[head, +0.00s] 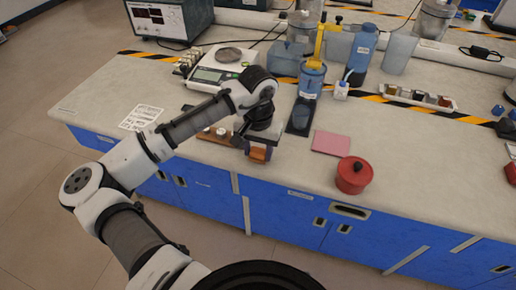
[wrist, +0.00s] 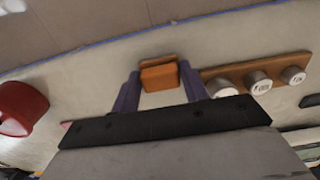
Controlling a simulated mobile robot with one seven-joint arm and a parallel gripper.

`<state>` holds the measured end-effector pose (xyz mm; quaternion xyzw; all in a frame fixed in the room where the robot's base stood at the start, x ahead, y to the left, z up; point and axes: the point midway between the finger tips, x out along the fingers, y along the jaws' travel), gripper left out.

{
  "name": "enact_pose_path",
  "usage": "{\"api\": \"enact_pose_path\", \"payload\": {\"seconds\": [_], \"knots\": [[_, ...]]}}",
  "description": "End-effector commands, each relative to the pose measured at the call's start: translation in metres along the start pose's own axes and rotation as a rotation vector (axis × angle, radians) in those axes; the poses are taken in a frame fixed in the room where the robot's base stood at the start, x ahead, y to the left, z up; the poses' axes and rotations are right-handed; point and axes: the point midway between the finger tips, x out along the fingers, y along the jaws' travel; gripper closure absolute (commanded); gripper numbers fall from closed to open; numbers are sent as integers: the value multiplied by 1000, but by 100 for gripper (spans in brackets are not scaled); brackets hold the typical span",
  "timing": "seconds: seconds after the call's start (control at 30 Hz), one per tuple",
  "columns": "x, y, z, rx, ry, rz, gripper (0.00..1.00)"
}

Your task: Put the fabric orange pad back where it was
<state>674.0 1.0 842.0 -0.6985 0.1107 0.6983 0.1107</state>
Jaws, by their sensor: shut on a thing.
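The orange pad (head: 258,155) is a small orange-brown block at the bench's front edge, just below my gripper (head: 260,146) in the head view. In the wrist view the pad (wrist: 160,76) sits between the two purple fingertips of my gripper (wrist: 159,84), which is shut on it. The pad's upper part is partly hidden by the fingers in the head view. I cannot tell whether its underside touches the bench.
A wooden board (wrist: 234,72) with round metal weights lies right beside the gripper in the wrist view. A pink pad (head: 330,143) and a red lidded pot (head: 353,176) stand to the right. A balance (head: 220,69) and a blue bottle (head: 362,50) are farther back.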

Motion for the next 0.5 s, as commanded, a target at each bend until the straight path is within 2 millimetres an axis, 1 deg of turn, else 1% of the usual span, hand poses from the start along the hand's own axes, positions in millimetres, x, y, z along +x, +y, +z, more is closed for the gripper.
{"api": "enact_pose_path", "payload": {"seconds": [0.13,0.17,0.3,0.33,0.5], "knots": [[4,0,0,0,-1,2,77],[4,0,0,0,-1,1,54],[3,0,0,0,0,0,36],[3,0,0,0,0,0,34],[3,0,0,0,0,0,34]]}}
